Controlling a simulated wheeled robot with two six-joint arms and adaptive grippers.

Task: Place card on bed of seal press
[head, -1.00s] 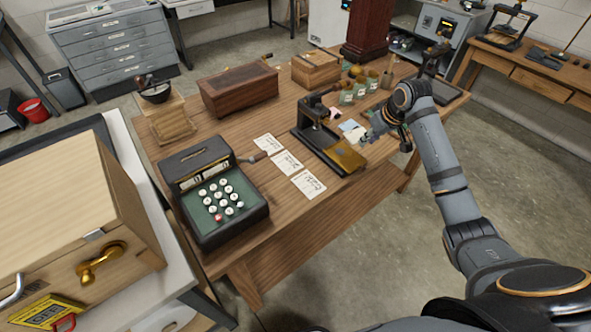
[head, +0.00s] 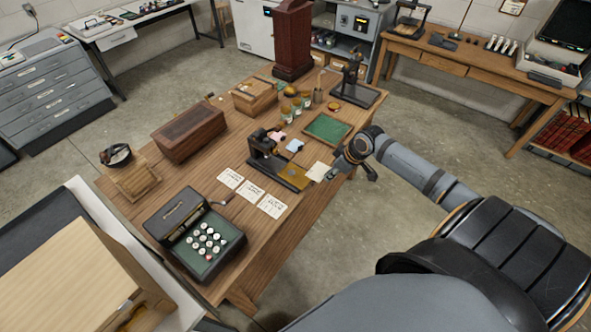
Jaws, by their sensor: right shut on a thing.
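The seal press (head: 262,146) is a dark frame on the wooden table, with a brass-coloured bed (head: 295,177) at its front right end. A cream card (head: 318,171) is at the fingertips of my right gripper (head: 331,173), which is shut on it. The card is beside the right end of the bed; I cannot tell whether it touches it or how high it is. Three printed cards (head: 251,190) lie in a row left of the press. My left gripper is out of view.
A blue piece (head: 294,146) and a pink piece (head: 277,137) lie behind the press. A green-lined tray (head: 327,128), several jars (head: 296,104) and a wooden box (head: 188,135) stand farther back. A keyed machine (head: 195,235) is at front left. Bare tabletop lies in front of the cards.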

